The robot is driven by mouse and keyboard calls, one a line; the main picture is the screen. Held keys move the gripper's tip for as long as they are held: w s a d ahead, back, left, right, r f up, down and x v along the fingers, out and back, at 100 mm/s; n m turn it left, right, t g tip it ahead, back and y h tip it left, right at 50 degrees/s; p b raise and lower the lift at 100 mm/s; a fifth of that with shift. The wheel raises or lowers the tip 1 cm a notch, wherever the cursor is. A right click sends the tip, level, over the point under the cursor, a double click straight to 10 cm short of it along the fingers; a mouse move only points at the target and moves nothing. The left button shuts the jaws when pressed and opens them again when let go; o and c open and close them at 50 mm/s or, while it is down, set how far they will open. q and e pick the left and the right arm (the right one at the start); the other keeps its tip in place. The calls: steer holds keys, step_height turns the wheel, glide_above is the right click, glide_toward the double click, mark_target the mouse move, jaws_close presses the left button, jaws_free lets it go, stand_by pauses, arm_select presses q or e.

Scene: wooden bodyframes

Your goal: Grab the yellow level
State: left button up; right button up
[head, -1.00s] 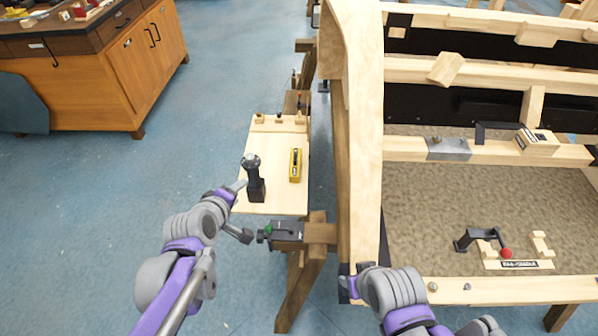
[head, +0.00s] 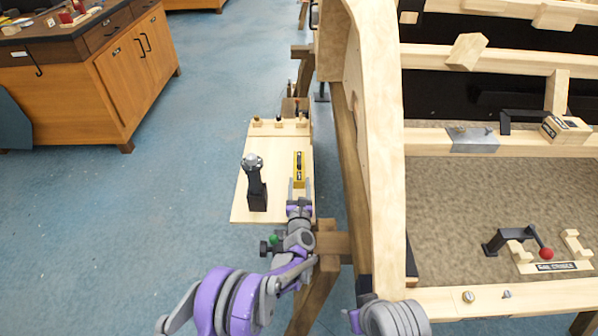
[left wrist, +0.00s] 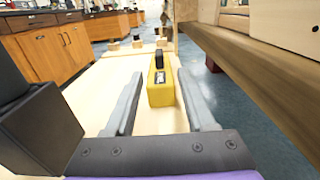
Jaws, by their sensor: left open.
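The yellow level (head: 299,166) lies on a pale wooden board beside the large wooden frame. It also shows in the left wrist view (left wrist: 161,88), lengthwise ahead of the fingers. My left gripper (head: 299,186) is at the near end of the level. In the left wrist view my left gripper (left wrist: 158,105) is open, with one finger on each side of the level's near end. I cannot tell whether either finger touches it. My right arm shows at the bottom of the head view, but the state of its gripper (head: 354,318) is unclear.
A black tool with a round grey top (head: 255,185) stands upright on the board (head: 240,205), left of the level. The wooden frame (head: 375,150) rises close on the right. A wooden cabinet (head: 130,75) stands at the back left, with open blue floor between.

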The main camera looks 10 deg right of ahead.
mark_target(299, 166)
arm_select(q)
steer(key=w, duration=0.3)
steer(key=w+d, duration=0.1)
steer(key=w, duration=0.2)
steer(key=w+b, duration=0.1)
steer(key=w, duration=0.3)
steer(key=shift+d+r, duration=0.15)
steer(key=shift+d, duration=0.25)
steer(key=shift+c, duration=0.2)
jaws_close()
stand_by(0.8)
